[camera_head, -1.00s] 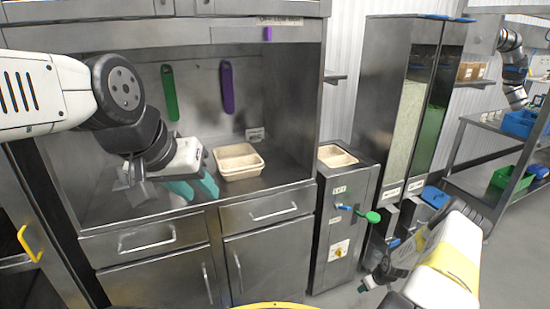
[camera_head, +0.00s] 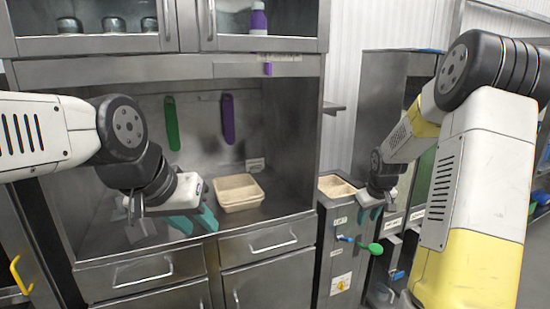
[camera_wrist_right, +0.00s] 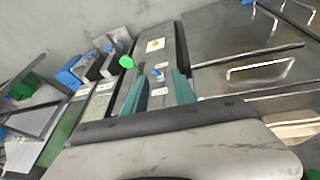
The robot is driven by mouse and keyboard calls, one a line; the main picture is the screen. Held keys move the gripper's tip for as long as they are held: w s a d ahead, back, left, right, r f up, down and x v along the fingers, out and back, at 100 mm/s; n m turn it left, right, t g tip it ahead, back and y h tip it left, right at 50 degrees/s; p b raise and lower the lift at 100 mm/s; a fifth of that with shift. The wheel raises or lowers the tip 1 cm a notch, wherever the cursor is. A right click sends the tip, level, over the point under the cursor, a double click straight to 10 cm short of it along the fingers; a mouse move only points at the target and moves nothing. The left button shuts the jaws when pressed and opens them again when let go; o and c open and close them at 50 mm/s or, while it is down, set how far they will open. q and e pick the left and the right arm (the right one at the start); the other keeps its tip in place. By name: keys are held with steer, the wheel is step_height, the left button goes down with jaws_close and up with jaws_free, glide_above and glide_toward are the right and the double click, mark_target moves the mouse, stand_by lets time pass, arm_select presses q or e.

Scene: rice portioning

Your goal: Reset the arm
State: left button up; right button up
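My left gripper (camera_head: 195,222) has teal fingertips spread apart, empty, in front of the steel counter's edge at the left of the head view. My right gripper (camera_head: 369,215) hangs in front of the steel cabinet with the green-handled lever, fingertips pointing down. In the right wrist view the teal fingers of the right gripper (camera_wrist_right: 158,92) stand apart with nothing between them; the cabinet front shows beyond.
A second beige tray (camera_head: 337,186) sits in the top of the lever cabinet (camera_head: 332,250), close to my right gripper. The green lever handle (camera_head: 375,249) sticks out below it. Tall steel dispensers (camera_head: 375,100) stand behind my right arm. A green tool (camera_head: 171,122) and purple tool (camera_head: 228,118) hang at the back wall.

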steer(key=s+a+r+m+t, duration=0.1)
steer(key=s+a+r, duration=0.3)
steer(key=s+r, duration=0.25)
steer(key=s+a+r, duration=0.4)
steer(key=s+r, duration=0.1)
steer(key=r, duration=0.2)
steer(key=s+a+r+y, duration=0.1)
steer(key=s+a+r, duration=0.1)
steer(key=s, duration=0.7)
steer(key=s+a+r+m+y, duration=0.1)
steer(key=s+a+r, duration=0.2)
steer(key=s+a, duration=0.2)
steer(key=s, duration=0.3)
steer(key=shift+s+m+t+y, duration=0.3)
steer(key=shift+s+t, duration=0.05)
steer(key=shift+t, duration=0.05)
steer(key=shift+w+a, duration=0.1)
